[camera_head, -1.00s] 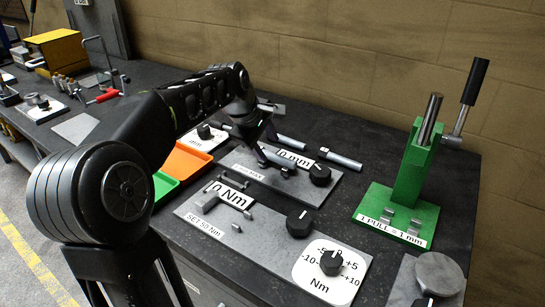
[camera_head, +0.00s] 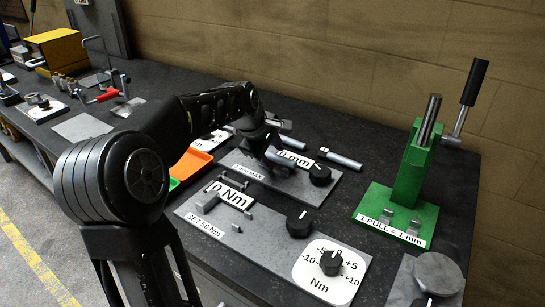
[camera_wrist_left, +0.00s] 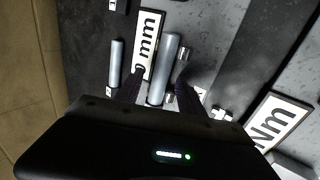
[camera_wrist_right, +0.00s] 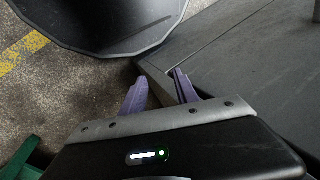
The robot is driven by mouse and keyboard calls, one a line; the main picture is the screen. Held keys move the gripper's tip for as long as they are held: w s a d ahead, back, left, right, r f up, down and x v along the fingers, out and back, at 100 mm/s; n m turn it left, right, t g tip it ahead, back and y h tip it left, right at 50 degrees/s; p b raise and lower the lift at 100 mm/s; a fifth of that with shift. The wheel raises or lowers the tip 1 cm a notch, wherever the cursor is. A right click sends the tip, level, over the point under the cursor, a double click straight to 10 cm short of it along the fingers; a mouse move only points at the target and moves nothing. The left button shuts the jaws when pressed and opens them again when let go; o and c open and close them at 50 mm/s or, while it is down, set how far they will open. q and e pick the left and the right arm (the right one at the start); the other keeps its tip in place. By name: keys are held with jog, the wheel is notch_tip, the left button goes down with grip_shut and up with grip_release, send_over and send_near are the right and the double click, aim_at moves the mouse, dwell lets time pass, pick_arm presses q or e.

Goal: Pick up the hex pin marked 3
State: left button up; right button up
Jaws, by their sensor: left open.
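My left gripper (camera_head: 268,150) is over the back grey plate (camera_head: 312,193) in the head view. In the left wrist view, its open fingers (camera_wrist_left: 158,92) are on either side of the near end of a grey pin (camera_wrist_left: 166,62); contact cannot be told. A second grey pin (camera_wrist_left: 116,62) with a small white label lies beside it. In the head view one pin (camera_head: 343,159) lies right of the "mm" sign and another (camera_head: 292,142) lies behind it. The pin markings are too small to read, so I cannot tell which is 3. My right gripper (camera_wrist_right: 160,92) is open and empty.
A green lever press (camera_head: 408,175) stands on the right. The front plate (camera_head: 262,243) holds an Nm sign (camera_head: 230,196), a black knob (camera_head: 299,223) and a dial (camera_head: 331,262). An orange tray (camera_head: 190,163) sits left, partly behind my arm. The dark bench behind the pins is clear.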

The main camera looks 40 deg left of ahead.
pick_arm(q)
jog(key=shift+c, duration=0.6)
grip_shut()
dwell(0.8)
